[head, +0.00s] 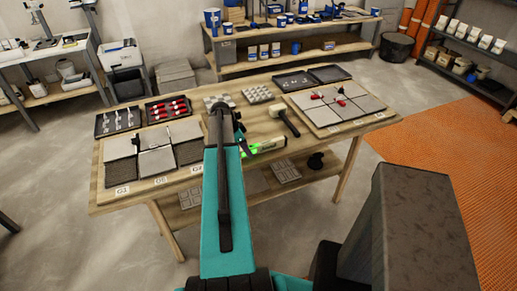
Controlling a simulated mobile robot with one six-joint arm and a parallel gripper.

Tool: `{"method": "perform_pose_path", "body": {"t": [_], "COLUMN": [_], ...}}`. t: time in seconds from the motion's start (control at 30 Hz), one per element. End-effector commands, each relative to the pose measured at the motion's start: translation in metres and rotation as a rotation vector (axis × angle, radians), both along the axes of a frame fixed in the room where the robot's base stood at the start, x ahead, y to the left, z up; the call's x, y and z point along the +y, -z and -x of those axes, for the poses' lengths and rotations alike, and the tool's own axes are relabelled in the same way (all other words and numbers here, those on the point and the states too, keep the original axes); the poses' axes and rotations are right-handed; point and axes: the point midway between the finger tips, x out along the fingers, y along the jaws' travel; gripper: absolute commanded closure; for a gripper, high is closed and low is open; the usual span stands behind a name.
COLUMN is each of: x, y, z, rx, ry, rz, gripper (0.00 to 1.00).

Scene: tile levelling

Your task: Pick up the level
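My arm reaches up over the table and ends in dark parts near the back.
A mallet (285,121) lies behind the level. Grey tiles on a board (339,109) with red clips are at right, and more tiles (156,160) at left. Trays of red (168,109) and pale pieces stand at the back left. Shelves line the walls.

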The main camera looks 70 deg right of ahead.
Motion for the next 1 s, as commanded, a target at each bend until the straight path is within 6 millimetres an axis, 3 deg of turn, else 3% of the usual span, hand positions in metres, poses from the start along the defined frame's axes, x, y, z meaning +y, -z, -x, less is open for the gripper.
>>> {"method": "perform_pose_path", "body": {"t": [0.27, 0.5, 1.0], "x": [0.0001, 0.0001, -0.0002], "y": [-0.0002, -0.0002, -0.0051], "z": [-0.0002, -0.0002, -0.0002], "rx": [0.000, 0.000, 0.000], "ry": [0.000, 0.000, 0.000], "rz": [0.000, 0.000, 0.001], "gripper": [0.63, 1.00, 1.00]}}
